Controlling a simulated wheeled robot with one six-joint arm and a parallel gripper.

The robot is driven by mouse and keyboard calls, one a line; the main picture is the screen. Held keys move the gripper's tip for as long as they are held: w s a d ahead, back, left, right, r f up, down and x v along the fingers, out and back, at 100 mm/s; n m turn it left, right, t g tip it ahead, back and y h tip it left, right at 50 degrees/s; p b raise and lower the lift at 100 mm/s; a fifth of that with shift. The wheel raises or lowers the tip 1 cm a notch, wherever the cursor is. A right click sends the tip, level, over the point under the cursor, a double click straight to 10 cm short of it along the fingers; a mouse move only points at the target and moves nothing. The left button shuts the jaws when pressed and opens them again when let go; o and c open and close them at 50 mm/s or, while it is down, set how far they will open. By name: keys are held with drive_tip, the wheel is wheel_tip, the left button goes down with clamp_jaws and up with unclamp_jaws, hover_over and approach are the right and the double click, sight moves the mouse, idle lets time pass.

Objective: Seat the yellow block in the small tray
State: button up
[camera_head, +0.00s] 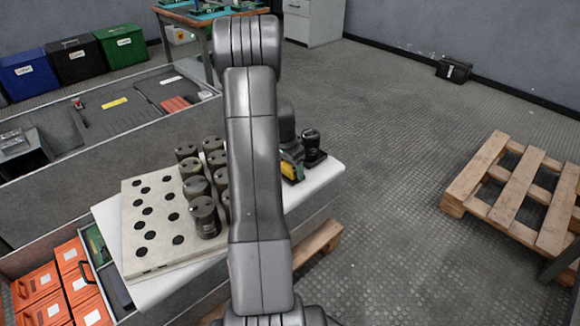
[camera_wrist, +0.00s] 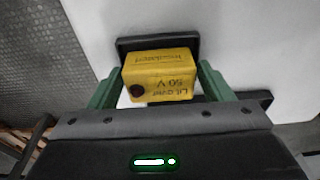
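I cannot tell whether block and tray touch. In the head view the yellow block (camera_head: 290,169) shows at my gripper (camera_head: 291,160), beside my arm, over the white bench. My arm hides much there.
A black cylinder (camera_head: 310,141) stands right of my gripper on a dark base. Several grey-brown cylinders (camera_head: 204,214) stand on the perforated pale board (camera_head: 153,260) to the left. Another black edge (camera_wrist: 262,98) lies by the right finger. A pallet (camera_head: 515,190) lies on the floor.

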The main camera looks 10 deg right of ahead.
drive_tip(key=shift+o, duration=0.9)
wheel_tip(320, 180, up, 14)
drive_tip(key=s+a+p, duration=0.1)
drive_tip(key=p, duration=0.3)
drive_tip(key=shift+a+f+p, duration=0.2)
drive_tip(key=shift+a+p, duration=0.15)
drive_tip(key=shift+a, duration=0.05)
drive_tip(key=f+b, duration=0.1)
drive_tip(key=f, duration=0.3)
drive_tip(key=d+f+b, duration=0.1)
drive_tip(key=f+b, duration=0.1)
drive_tip(key=f, duration=0.3)
drive_tip(key=w+f+b, duration=0.1)
drive_tip(key=f, duration=0.3)
drive_tip(key=shift+d+f+b, duration=0.35)
drive_tip(key=shift+d+b, duration=0.05)
drive_tip(key=shift+r, duration=0.1)
drive_tip(key=shift+r, duration=0.1)
